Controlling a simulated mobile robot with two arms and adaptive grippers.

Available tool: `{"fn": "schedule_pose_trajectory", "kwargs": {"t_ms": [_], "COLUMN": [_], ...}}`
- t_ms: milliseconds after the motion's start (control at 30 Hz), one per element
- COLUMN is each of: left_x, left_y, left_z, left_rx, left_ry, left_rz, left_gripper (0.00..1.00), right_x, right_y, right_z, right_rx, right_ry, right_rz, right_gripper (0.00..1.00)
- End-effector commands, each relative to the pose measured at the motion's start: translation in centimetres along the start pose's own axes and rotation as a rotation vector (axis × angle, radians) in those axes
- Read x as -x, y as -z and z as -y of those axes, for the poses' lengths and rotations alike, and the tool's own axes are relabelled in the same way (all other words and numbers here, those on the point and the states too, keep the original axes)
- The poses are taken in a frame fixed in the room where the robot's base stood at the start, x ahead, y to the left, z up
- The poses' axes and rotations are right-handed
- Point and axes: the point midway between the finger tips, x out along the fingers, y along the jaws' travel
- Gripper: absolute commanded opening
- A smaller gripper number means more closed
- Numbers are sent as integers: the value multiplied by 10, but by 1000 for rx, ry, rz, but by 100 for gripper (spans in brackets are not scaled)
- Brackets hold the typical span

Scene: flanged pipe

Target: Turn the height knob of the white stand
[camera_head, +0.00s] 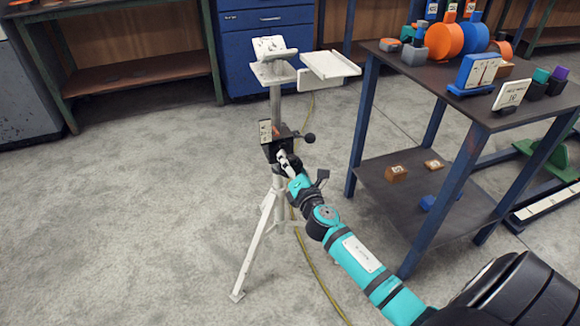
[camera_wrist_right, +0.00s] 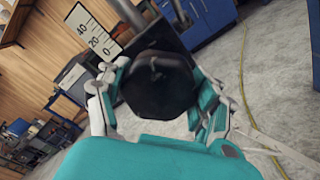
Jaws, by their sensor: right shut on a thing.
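The white stand (camera_head: 275,105) stands upright on the floor on splayed legs, with a cradle on top and a white side plate. A dark block with a scale (camera_head: 265,133) sits midway on its column; the scale with 20 and 40 also shows in the wrist view (camera_wrist_right: 95,30). My right gripper (camera_head: 286,160) reaches the front of this block. In the wrist view its fingers (camera_wrist_right: 158,90) are shut around a round black knob (camera_wrist_right: 158,85), one finger on each side. A second black ball-ended handle (camera_head: 309,138) sticks out to the right of the block. My left gripper is not in view.
A blue-legged table (camera_head: 440,75) with orange and blue parts stands close to the right of my arm. A yellow cable (camera_head: 312,262) lies on the floor by the stand. A blue cabinet (camera_head: 262,50) is behind. The floor at left is clear.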

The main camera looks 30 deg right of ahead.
Motion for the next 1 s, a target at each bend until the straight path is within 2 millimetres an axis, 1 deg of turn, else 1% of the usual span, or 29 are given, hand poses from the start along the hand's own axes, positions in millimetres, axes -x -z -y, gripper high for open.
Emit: {"fn": "schedule_pose_trajectory", "kwargs": {"t_ms": [233,467,700,1000], "left_x": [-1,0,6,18], "left_y": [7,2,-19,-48], "left_z": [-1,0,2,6], "left_rx": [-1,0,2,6], "left_ry": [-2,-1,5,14], "left_rz": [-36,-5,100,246], "left_gripper": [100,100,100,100], "right_x": [0,0,0,0], "right_y": [0,1,1,1], "right_z": [1,1,2,2], "right_rx": [-238,-455,-670,-866], "right_ry": [2,2,4,3], "right_rz": [0,0,1,1], "right_gripper": [33,33,33,33]}}
